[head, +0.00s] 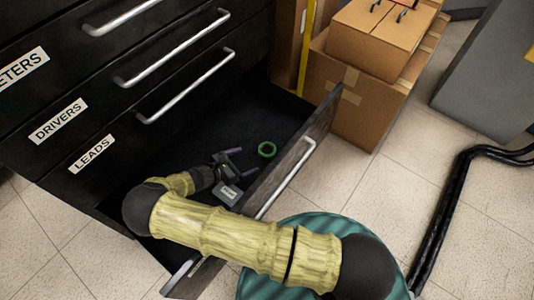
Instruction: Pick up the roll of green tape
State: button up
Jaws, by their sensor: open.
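The roll of green tape (273,149) is a small green ring lying on the dark floor of an open bottom drawer (289,160), close to its front panel. My gripper (236,158) is inside the drawer, to the left of the tape and apart from it. Its two dark fingers are spread and empty, pointing up and to the right in the picture. My arm reaches over the drawer front, covering part of the drawer's near left side.
The black cabinet (60,130) has closed drawers above, with silver handles and labels such as DRIVERS and LEADS. Cardboard boxes (350,105) stand beside the open drawer's right end. Black cables (445,215) run along the tiled floor. A grey unit (487,80) stands at upper right.

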aim_at(262, 154)
jog(key=b+x, duration=0.1)
jog(key=x, duration=0.3)
jog(key=shift+f+b, duration=0.15)
jog(key=shift+b, duration=0.2)
jog(key=shift+w+d, duration=0.1)
jog(key=shift+w+d+f+b, duration=0.25)
jog(key=shift+w+d+b, duration=0.25)
jog(key=shift+b, duration=0.25)
jog(key=b+x, duration=0.2)
jog(key=x, duration=0.1)
jog(key=shift+w+d+r+b, duration=0.1)
jog(key=shift+w+d+b, duration=0.1)
jog(key=shift+w+b, duration=0.25)
jog(key=shift+r, duration=0.1)
jog(key=c, duration=1.1)
